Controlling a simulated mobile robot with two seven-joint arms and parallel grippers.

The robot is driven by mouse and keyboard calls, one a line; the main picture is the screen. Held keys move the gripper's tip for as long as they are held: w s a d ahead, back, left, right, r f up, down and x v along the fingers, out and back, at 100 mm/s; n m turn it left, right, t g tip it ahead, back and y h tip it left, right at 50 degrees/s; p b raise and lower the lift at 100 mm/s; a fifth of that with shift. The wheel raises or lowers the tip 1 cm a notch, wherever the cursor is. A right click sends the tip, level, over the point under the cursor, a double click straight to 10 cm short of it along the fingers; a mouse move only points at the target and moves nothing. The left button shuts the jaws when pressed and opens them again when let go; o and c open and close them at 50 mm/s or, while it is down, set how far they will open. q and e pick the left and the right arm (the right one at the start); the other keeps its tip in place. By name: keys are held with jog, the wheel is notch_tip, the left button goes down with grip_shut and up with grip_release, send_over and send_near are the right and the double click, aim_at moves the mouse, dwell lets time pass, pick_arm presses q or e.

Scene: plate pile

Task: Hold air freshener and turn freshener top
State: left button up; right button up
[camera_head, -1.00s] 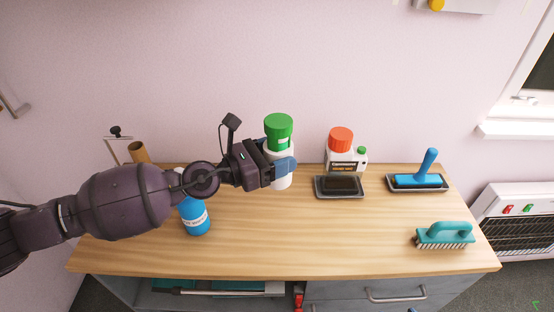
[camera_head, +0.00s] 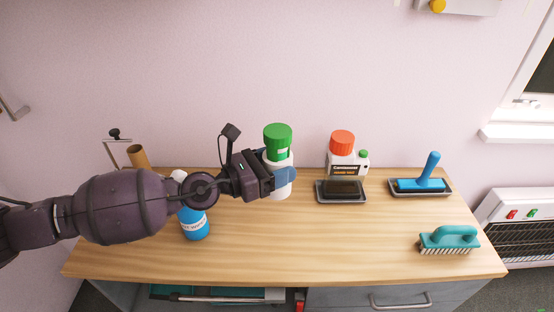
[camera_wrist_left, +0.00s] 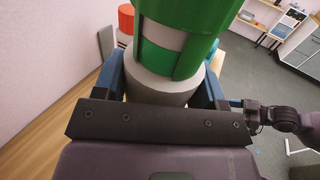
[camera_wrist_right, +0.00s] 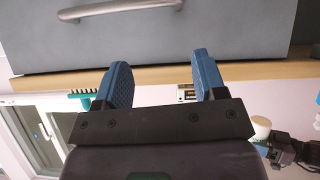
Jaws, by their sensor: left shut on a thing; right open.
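The air freshener has a white body (camera_head: 281,190) and a green top (camera_head: 278,138), and looks upright above or on the wooden counter; I cannot tell whether its base touches. My left gripper (camera_head: 283,176) comes from the left and is shut around the white body, below the green top. In the left wrist view the green top (camera_wrist_left: 187,40) rises above the white body (camera_wrist_left: 160,88), between the blue fingers. My right gripper (camera_wrist_right: 163,80) shows only in its own wrist view, open and empty, near a grey drawer front (camera_wrist_right: 220,30).
On the counter (camera_head: 270,245) stand a blue spray bottle (camera_head: 195,222) beside my left arm, a white container with an orange cap (camera_head: 342,143), a black tray (camera_head: 340,195), a blue-handled tool (camera_head: 430,172) and a teal brush (camera_head: 450,238). The front middle is clear.

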pick_arm(q)
jog(key=shift+t, duration=0.3)
jog(key=f+b, duration=0.3)
jog(key=f, duration=0.2)
jog(key=f+b, duration=0.4)
jog(key=f, duration=0.1)
jog(key=f+b, duration=0.3)
jog(key=f, duration=0.2)
jog(key=shift+w+f, duration=0.4)
jog(key=shift+s+r, duration=0.1)
jog(key=shift+r, duration=0.05)
jog(key=shift+f+b, duration=0.3)
jog(key=shift+b, duration=0.1)
jog(key=shift+f, duration=0.25)
jog(key=shift+f+b, duration=0.1)
jog(key=shift+b, duration=0.2)
pick_arm(e)
notch_tip(320, 180, down, 11)
jog(key=shift+w+a, duration=0.25)
jog(key=shift+w, duration=0.1)
pick_arm(q)
jog(key=shift+f, duration=0.25)
pick_arm(e)
jog(key=shift+o, duration=0.2)
jog(key=shift+s+f, duration=0.1)
jog(key=shift+f, duration=0.25)
